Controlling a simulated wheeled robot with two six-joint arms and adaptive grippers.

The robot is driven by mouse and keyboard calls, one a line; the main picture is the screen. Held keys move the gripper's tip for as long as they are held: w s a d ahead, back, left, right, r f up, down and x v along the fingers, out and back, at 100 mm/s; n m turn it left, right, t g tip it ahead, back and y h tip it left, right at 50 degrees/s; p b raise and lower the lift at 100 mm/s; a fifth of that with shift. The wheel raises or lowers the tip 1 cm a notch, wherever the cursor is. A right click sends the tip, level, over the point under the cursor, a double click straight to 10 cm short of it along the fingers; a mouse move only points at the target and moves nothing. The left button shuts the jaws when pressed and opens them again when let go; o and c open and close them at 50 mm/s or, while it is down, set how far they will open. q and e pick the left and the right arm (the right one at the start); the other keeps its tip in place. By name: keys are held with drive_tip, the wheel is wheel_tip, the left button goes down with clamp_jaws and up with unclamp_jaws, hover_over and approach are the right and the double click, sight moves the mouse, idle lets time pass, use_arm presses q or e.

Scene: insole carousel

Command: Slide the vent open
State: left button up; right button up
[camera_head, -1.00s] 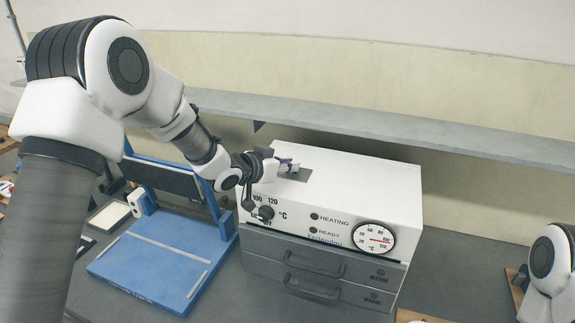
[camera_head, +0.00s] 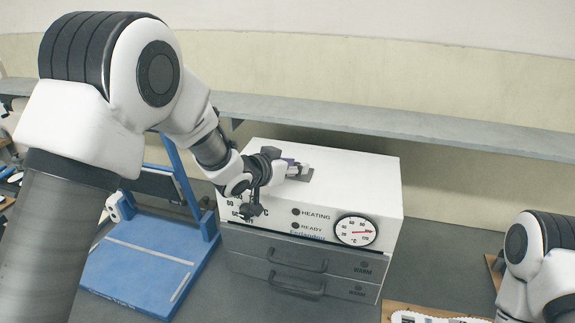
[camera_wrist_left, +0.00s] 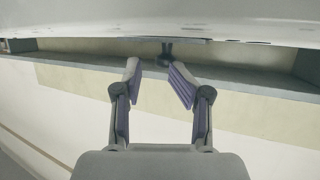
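The vent (camera_head: 304,178) is a dark grey plate on the white top of the heating box (camera_head: 353,172). My left gripper (camera_head: 302,170) is at the vent in the head view and covers much of it. I cannot tell whether it touches the vent. In the left wrist view the two fingers of my left gripper (camera_wrist_left: 156,70) stand apart with nothing visible between them. My right gripper is out of view; only white links of my right arm show at the lower right.
The box's front has a round dial (camera_head: 355,231) and two grey drawers with handles (camera_head: 297,263). A grey shelf (camera_head: 420,128) runs along the wall behind. A blue frame (camera_head: 130,270) stands left of the box. A wooden board (camera_head: 395,308) lies at the lower right.

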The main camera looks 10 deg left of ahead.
use_arm(q)
drive_tip(key=shift+w+d+f, duration=0.2)
drive_tip(key=shift+w, duration=0.1)
drive_tip(key=shift+w+a+f, duration=0.1)
drive_tip(key=shift+w+f, duration=0.05)
drive_tip(key=shift+w, duration=0.1)
drive_tip(key=shift+s+r, duration=0.2)
drive_tip(key=shift+s, duration=0.1)
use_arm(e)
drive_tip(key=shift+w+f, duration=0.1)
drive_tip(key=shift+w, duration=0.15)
use_arm(q)
drive_tip(key=shift+w+a, duration=0.1)
drive_tip(key=shift+a, duration=0.1)
drive_tip(key=v, duration=1.2)
drive_tip(key=shift+d, duration=0.2)
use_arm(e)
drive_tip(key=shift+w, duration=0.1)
